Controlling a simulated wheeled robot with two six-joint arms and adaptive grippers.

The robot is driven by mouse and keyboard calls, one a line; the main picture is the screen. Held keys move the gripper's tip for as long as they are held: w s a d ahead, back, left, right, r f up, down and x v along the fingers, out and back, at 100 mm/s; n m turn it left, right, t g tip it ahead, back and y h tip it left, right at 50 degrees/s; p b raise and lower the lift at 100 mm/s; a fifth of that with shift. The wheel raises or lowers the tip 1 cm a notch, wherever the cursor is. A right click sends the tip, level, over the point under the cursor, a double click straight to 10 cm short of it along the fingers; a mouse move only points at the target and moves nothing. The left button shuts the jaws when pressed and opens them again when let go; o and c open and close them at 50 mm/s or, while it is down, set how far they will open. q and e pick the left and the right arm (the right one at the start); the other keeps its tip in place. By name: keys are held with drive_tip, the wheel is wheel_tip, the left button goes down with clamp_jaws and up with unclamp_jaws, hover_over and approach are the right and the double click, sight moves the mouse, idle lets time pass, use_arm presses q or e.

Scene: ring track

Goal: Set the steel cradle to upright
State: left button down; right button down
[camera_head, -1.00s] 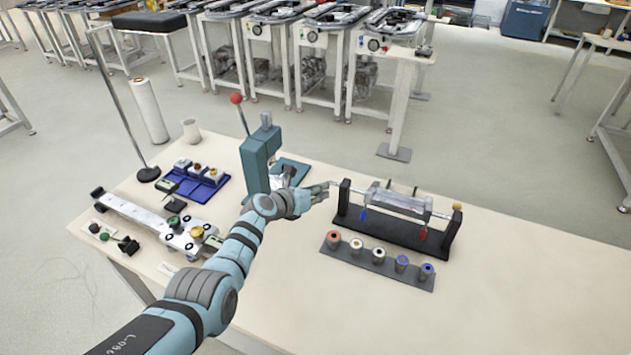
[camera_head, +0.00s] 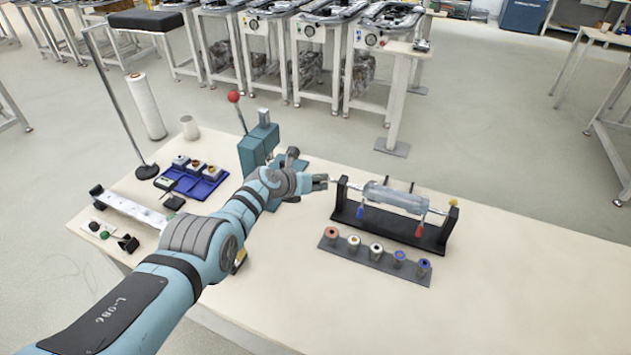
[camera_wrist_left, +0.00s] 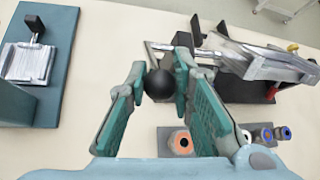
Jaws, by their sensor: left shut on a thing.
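The steel cradle (camera_head: 396,196) hangs on a shaft between two black posts of a black stand (camera_head: 400,231). Its long rounded side shows in the head view; it also shows in the left wrist view (camera_wrist_left: 265,62), looking tilted about the shaft. My left gripper (camera_head: 321,182) is at the left end of the stand. In the left wrist view its fingers (camera_wrist_left: 160,88) are shut on a black ball knob (camera_wrist_left: 160,84) beside a thin metal rod, apart from the cradle body. The knob is hidden in the head view. My right gripper is not in view.
A dark strip (camera_head: 372,262) with several coloured-top cylinders lies in front of the stand. A teal press (camera_head: 258,148) with a red-ball lever stands behind my left arm. A blue tray (camera_head: 193,180) is to the left. The right front tabletop is clear.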

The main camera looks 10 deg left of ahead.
use_arm(q)
drive_tip(key=shift+r, duration=0.15)
drive_tip(key=c, duration=1.4)
unclamp_jaws()
drive_tip(key=shift+s+a+r, duration=0.15)
drive_tip(key=shift+s+r, duration=0.05)
drive_tip(key=shift+s, duration=0.1)
drive_tip(key=s+a+r, duration=0.1)
drive_tip(key=s+a, duration=0.6)
drive_tip(key=s, duration=0.4)
drive_tip(key=shift+s+a, duration=0.2)
drive_tip(key=shift+s, duration=0.2)
